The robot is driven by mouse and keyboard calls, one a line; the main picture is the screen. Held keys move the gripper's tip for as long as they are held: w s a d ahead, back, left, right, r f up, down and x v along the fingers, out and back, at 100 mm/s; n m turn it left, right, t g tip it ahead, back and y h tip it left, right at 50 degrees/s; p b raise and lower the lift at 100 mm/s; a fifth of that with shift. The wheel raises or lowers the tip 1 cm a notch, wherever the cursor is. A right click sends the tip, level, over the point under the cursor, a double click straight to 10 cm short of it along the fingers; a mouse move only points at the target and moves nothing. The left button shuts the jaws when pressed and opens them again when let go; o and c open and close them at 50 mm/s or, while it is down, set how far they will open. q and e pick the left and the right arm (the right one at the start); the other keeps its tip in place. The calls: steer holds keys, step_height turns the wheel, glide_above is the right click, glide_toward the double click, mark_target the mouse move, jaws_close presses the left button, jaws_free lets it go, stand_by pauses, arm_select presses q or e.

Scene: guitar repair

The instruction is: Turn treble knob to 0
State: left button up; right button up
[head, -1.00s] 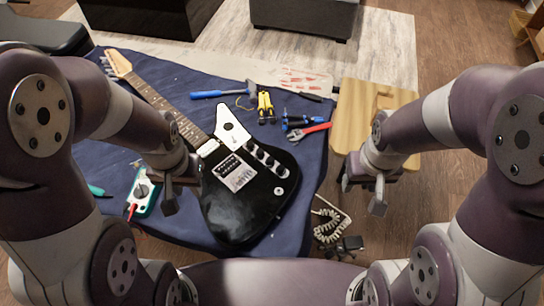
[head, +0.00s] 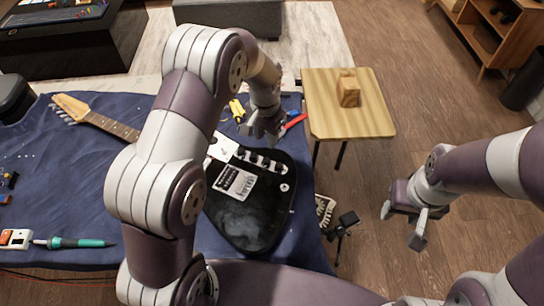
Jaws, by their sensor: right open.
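The black electric guitar (head: 245,225) lies face up on the blue-covered table, its neck pointing to the upper left. I cannot tell which knob is treble, or read any setting. My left arm reaches across the guitar and hides part of its neck and body. My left gripper (head: 260,130) is just above the knob row in the picture; contact and jaw opening are unclear. My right gripper (head: 403,226) is open and empty over the floor, right of the table.
Red-handled pliers (head: 292,124) and a yellow tool (head: 237,110) lie behind the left gripper. A small wooden table (head: 325,105) with a wooden block (head: 348,90) stands at the upper right. A soldering iron (head: 75,243) lies at the left.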

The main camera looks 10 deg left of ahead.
mark_target(266, 160)
arm_select(q)
step_height(266, 160, down, 10)
steer(key=shift+a+f+p, duration=0.1)
steer(key=shift+f+p, duration=0.15)
steer(key=shift+p, duration=0.25)
jaws_close()
